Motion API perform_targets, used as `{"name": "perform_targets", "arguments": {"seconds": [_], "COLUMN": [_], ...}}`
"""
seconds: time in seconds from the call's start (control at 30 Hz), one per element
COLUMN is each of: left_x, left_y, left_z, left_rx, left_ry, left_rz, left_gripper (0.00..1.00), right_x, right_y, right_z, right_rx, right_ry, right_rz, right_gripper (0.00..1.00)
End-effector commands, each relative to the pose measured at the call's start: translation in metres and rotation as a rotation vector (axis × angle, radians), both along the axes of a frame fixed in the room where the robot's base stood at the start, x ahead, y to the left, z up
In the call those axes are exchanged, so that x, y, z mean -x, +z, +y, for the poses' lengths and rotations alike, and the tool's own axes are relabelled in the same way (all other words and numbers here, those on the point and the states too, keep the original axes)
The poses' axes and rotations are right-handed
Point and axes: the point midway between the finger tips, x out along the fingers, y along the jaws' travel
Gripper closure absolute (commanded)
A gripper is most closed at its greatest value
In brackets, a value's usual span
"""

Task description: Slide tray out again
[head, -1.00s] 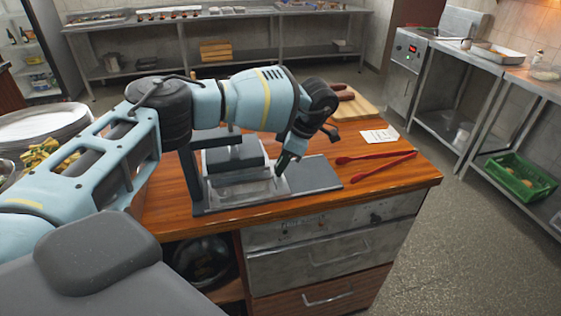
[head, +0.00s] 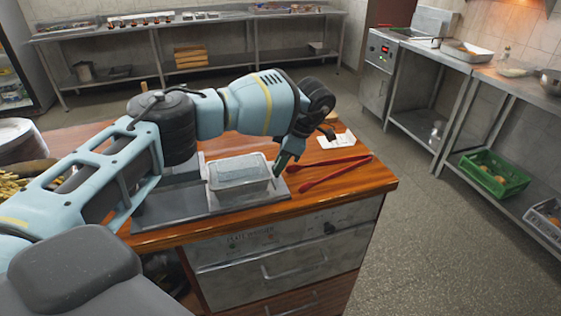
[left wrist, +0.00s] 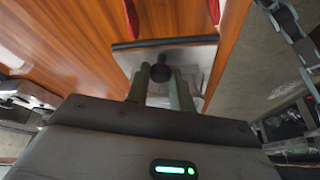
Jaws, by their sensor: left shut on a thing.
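A pale rectangular tray (head: 262,186) with a grey top surface sits on the right part of the flat metal base (head: 165,212) on the wooden counter. The dark left part of the base is bare. My left gripper (head: 281,168) is at the tray's right side. In the left wrist view, the left gripper (left wrist: 160,82) has its two fingers around a small black knob (left wrist: 160,71), with a grey metal plate (left wrist: 190,52) beyond it. My left arm hides the back of the base and any press above it. My right gripper is not in view.
Red tongs (head: 330,173) lie just right of the tray, close to the left gripper. A white card (head: 337,140) lies behind them. The wooden counter's (head: 375,186) right end is free. A green crate (head: 494,173) stands on a lower shelf at the right.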

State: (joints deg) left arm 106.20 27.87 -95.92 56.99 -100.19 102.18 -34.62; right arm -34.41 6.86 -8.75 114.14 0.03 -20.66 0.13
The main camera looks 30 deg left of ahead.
Motion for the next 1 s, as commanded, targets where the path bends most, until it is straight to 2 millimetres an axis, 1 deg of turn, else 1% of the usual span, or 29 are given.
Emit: {"name": "perform_targets", "arguments": {"seconds": [0.47,0.5,0.63,0.67,0.9,1.0], "left_x": [-0.0001,-0.0001,0.0,0.0,0.0001,-0.001], "left_y": [0.0007,0.0007,0.0006,0.0005,0.0002,0.0038], "left_z": [0.0003,0.0003,0.0004,0.0004,0.0003,-0.0013], "left_rx": [-0.001,-0.002,-0.001,-0.001,-0.001,-0.001], "left_ry": [0.001,0.001,0.002,0.001,0.001,0.001], "left_rz": [-0.001,-0.001,0.0,0.0,0.0,-0.001], "left_gripper": [1.0,0.74,0.57,0.55,0.55,0.55], "right_x": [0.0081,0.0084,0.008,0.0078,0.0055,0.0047], "right_y": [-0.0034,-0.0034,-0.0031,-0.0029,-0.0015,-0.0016], "right_z": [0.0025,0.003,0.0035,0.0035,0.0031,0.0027], "right_rx": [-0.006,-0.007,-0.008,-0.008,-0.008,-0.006], "right_ry": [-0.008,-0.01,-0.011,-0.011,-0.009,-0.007], "right_rz": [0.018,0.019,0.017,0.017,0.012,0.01], "right_gripper": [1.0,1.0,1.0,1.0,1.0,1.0]}}
